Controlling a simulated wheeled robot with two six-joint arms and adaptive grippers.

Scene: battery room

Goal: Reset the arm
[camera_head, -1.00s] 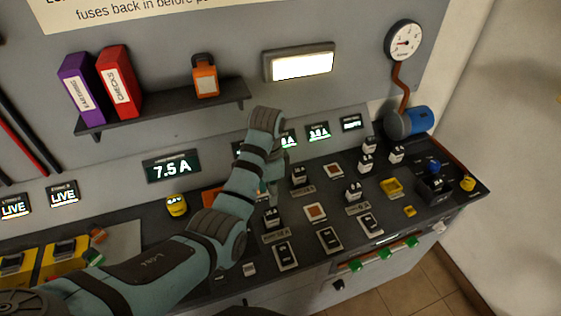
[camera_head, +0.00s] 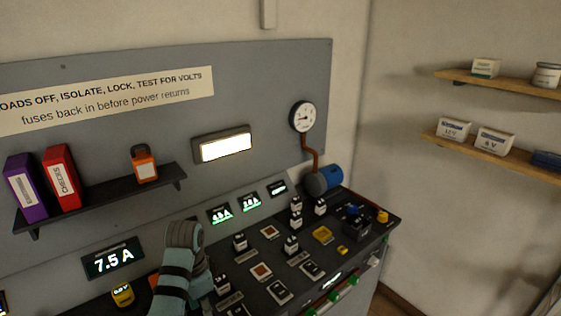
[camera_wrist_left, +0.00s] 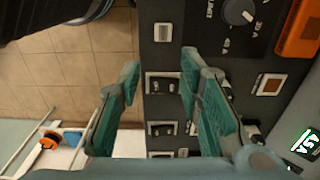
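My left arm (camera_head: 183,245) comes in at the bottom of the head view and stands over the left part of the sloped console (camera_head: 330,262). Its gripper is mostly hidden behind the wrist there. In the left wrist view the gripper (camera_wrist_left: 160,72) is open, with two teal fingers apart and nothing between them. Beyond the fingers are the dark console panel, with black-and-white switches (camera_wrist_left: 162,128), and the tiled floor (camera_wrist_left: 65,85). My right arm and gripper are not in view.
A wall shelf (camera_head: 100,203) holds a purple binder (camera_head: 25,187), a red binder (camera_head: 62,178) and an orange padlock-like item (camera_head: 144,165). A gauge (camera_head: 302,117) and blue cylinder (camera_head: 328,177) stand at the console's far end. Wooden shelves (camera_head: 500,162) hang on the right wall.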

